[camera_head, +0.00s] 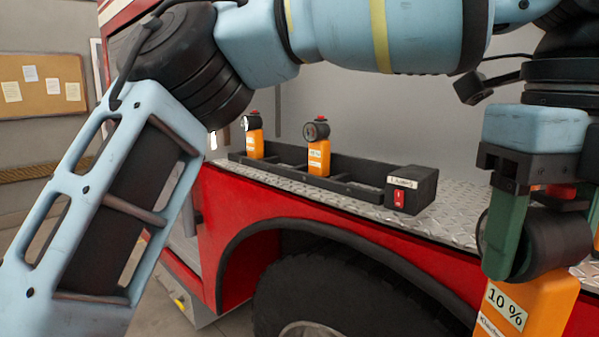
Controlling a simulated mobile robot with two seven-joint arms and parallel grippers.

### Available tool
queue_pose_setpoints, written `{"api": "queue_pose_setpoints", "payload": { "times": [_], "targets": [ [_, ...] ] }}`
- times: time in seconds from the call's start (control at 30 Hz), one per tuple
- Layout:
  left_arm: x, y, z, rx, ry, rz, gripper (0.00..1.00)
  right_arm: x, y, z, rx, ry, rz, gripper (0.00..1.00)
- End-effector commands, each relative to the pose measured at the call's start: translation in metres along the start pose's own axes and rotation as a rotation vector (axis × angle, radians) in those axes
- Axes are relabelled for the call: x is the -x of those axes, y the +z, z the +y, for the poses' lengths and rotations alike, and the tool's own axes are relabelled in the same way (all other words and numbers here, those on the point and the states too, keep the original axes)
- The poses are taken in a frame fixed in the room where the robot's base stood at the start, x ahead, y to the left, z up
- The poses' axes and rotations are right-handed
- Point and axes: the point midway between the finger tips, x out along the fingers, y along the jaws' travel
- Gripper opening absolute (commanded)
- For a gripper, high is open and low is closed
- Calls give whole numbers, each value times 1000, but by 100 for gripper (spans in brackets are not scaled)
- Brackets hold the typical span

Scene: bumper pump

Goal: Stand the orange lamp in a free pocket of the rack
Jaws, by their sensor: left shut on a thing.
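The orange lamp (530,300) has a dark round head and a "10 %" label, and hangs roughly upright at the lower right, close to the camera. My left gripper (548,248) points down with its green fingers shut on the lamp's head. The lamp's lower end is cut off by the picture edge. The black rack (340,189) lies on the truck's ledge, left of the held lamp and farther away. Two similar orange lamps stand in it, one toward the left end (254,143) and one near the middle (318,157). Pockets between them and to the right look empty. My right gripper is out of view.
A black box (425,188) with a red switch sits at the rack's right end. The ledge (465,207) is diamond plate above a red wheel arch (290,214) and tire (330,285). A grey wall stands behind. My left arm crosses the top of the view.

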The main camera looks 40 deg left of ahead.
Motion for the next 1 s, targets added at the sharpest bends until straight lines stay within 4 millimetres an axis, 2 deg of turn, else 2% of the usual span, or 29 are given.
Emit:
{"api": "queue_pose_setpoints", "payload": {
  "times": [0.5,1.0],
  "targets": [
    [-64,63,-19,-896,-1,4,0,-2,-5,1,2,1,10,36],
    [-136,116,-25,-1771,-3,3,0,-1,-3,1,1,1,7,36]
  ]
}}
